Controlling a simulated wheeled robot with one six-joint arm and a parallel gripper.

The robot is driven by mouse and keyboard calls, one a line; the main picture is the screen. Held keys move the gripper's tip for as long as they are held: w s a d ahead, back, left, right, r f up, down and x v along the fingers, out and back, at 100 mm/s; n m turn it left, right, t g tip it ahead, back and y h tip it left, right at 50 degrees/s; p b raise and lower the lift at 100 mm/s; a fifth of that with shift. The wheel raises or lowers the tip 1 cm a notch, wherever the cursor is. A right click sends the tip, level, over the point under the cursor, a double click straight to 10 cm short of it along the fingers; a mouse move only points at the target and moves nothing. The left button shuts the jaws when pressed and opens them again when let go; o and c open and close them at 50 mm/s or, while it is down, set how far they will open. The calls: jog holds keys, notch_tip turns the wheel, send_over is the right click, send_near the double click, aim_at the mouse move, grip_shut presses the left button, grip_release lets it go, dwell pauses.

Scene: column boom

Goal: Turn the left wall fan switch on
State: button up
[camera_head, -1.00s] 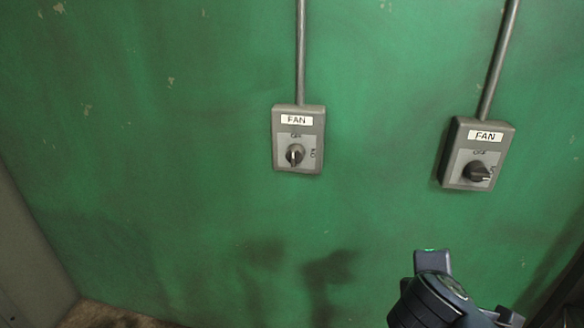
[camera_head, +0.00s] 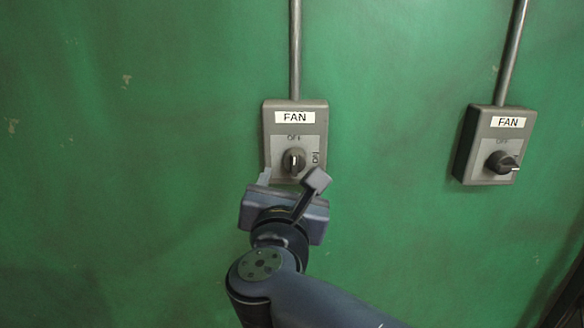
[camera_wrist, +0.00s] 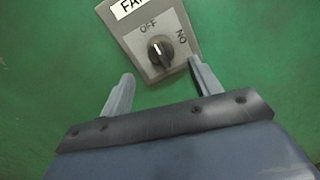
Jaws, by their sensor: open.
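The left fan switch box (camera_head: 294,117) is grey with a FAN label and is fixed to the green wall. Its black knob (camera_head: 293,161) points up toward OFF; ON is marked to its right. The wrist view shows the box (camera_wrist: 183,36) tilted, with the knob (camera_wrist: 160,50) pointing at OFF. My gripper (camera_head: 290,181) is just below the knob in the head view. In the wrist view its fingers (camera_wrist: 160,76) are spread apart and empty, with the knob beyond and between their tips. I see no contact with the knob.
A second FAN switch (camera_head: 497,145) is on the wall to the right, its knob (camera_head: 502,162) turned to the right. Grey conduits run up from both boxes. The green wall (camera_head: 120,180) is bare to the left and between the boxes.

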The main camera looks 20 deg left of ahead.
aim_at(294, 168)
jog(key=w, duration=0.4)
jog(key=w+a, duration=0.1)
jog(key=w, duration=0.1)
jog(key=shift+w, duration=0.2)
jog(key=c, duration=1)
